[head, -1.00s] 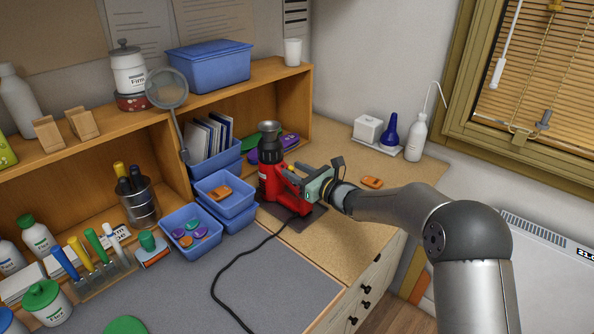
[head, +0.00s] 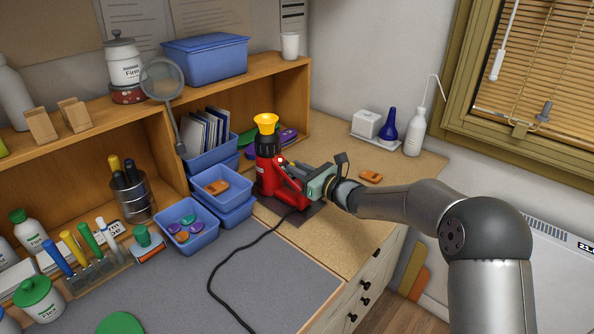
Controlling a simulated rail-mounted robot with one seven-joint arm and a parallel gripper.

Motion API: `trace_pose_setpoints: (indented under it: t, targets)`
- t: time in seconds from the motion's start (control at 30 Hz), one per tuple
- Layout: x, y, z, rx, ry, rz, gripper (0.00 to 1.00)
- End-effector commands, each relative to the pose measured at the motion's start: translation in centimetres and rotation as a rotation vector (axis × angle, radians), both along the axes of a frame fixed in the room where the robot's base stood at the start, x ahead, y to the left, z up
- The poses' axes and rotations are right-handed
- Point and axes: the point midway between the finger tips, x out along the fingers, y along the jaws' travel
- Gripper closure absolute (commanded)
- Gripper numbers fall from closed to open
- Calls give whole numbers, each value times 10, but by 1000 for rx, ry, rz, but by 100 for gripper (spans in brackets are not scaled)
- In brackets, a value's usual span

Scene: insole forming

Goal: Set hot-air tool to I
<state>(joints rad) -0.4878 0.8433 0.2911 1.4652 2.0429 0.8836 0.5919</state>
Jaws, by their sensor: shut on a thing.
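The red hot-air tool (head: 268,177) stands upright on a dark base plate at the back of the bench, its black cable running forward. Its top nozzle (head: 266,123) glows yellow-orange. A small light dot shows on its red body near my gripper. My gripper (head: 300,178) is at the right side of the tool, shut on part of it. The jaws and the tool's switch are too small and partly hidden to tell the switch marking.
Blue bins (head: 222,192) with small coloured pieces stand left of the tool. An orange piece (head: 371,176) lies on the cork surface to the right. A white tray with bottles (head: 389,128) is at the back right. The grey mat (head: 275,285) in front is mostly clear.

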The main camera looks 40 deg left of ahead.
Motion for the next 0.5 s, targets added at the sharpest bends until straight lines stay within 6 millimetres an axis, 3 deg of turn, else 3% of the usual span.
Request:
trace_pose_setpoints:
  t: [0.03, 0.07, 0.13, 0.5]
  targets:
    - [0, 0, 0, 0, 0, 0, 100]
    - [0, 0, 1, 0, 0, 0, 83]
    - [0, 0, 1, 0, 0, 0, 63]
    - [0, -5, 0, 1, 0, -1, 63]
